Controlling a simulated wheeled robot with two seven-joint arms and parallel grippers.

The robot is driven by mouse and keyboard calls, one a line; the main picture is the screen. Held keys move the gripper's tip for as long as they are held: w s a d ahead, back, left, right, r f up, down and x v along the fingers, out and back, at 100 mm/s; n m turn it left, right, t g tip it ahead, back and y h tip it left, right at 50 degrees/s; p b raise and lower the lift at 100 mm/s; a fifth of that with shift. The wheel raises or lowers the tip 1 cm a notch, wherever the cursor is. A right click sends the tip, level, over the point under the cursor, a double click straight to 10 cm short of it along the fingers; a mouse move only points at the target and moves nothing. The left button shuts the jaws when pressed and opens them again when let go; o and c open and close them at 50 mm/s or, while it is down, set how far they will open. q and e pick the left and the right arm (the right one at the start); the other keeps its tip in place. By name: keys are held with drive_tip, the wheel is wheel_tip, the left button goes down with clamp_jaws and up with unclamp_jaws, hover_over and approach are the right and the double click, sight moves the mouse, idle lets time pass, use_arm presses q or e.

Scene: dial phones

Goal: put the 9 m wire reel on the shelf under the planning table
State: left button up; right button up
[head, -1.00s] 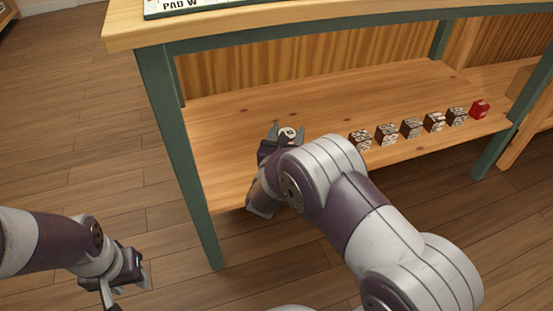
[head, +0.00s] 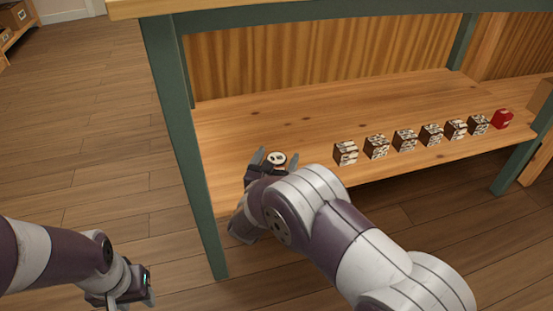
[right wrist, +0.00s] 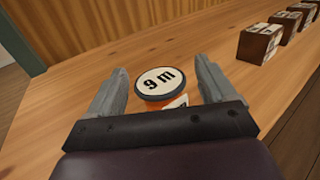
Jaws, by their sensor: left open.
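The 9 m wire reel (right wrist: 160,88) has a white top marked "9 m" with a dark rim and an orange side. It is upright at the shelf's front left, and its white top also shows in the head view (head: 276,158). My right gripper (right wrist: 158,85) is around it, with a visible gap between the reel and each finger. Its lower part is hidden by the gripper body. The shelf (head: 290,115) is a wooden board under the table (head: 330,8). My left gripper (head: 140,292) is open and empty above the floor at lower left.
A green table leg (head: 180,140) stands left of my right gripper. The back of the shelf is clear.

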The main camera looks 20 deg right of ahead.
drive_tip(key=shift+r, duration=0.25)
drive_tip(key=p+v, duration=0.7)
drive_tip(key=v, duration=0.5)
